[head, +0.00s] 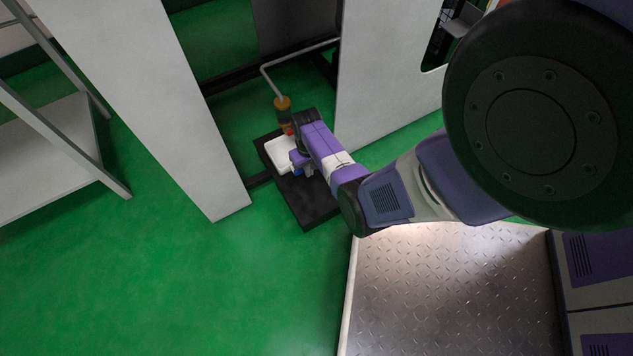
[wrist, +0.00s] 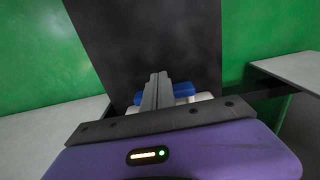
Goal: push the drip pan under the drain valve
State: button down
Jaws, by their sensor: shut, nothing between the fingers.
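What looks like the drip pan is a white, low piece (head: 281,153) on a flat black slab (head: 309,205) in the cabinet opening. In the wrist view, white and blue parts (wrist: 184,90) show beside the fingers; the rest is hidden. The drain valve (head: 283,104), with a yellow-orange collar, hangs from a grey pipe just behind the pan; I cannot tell whether the pan is directly below it. My gripper (head: 296,158) is shut and empty, low over the slab by the pan's right side. In the wrist view its fingertips (wrist: 158,78) are together; contact is unclear.
White cabinet panels stand left (head: 150,95) and right (head: 378,80) of the opening, with a dark frame bar along the floor. A grey shelf unit (head: 60,125) stands far left. A metal tread-plate platform (head: 455,290) lies in front. Green floor is clear at front left.

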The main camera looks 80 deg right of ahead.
jog(key=shift+w+d+f+b, duration=0.15)
jog(key=shift+w+d+b, duration=0.45)
jog(key=shift+w+d, duration=0.9)
jog(key=shift+d, duration=0.25)
jog(key=shift+s+a+r, duration=0.1)
jog(key=shift+r, duration=0.1)
